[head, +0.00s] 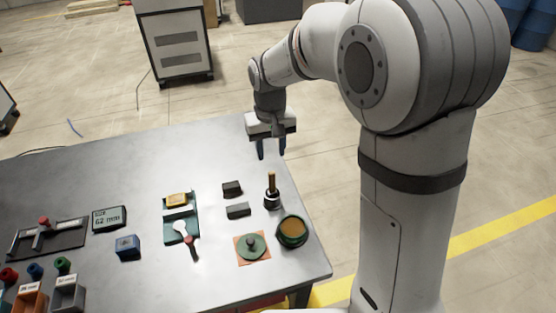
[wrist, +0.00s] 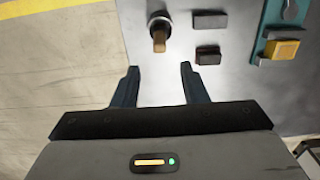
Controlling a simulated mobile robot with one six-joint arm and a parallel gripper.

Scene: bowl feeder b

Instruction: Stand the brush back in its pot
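What looks like the brush, a brown wooden handle (head: 271,181), stands upright in a small dark pot (head: 272,201) with a pale band, near the table's right side. In the wrist view the handle (wrist: 159,43) and pot (wrist: 157,18) show beyond the fingertips, roughly in line with the gap between them. The bristles cannot be seen. My gripper (head: 272,155) is open and empty, above the far right part of the table and apart from the handle, its fingers pointing down. It also shows in the wrist view (wrist: 159,67).
Two dark blocks (head: 232,188) (head: 238,210) lie left of the pot. A green-rimmed round dish (head: 292,232) and a green disc with a knob (head: 251,246) stand in front. A green tray (head: 180,214) is further left. The table's far part (head: 190,150) is clear.

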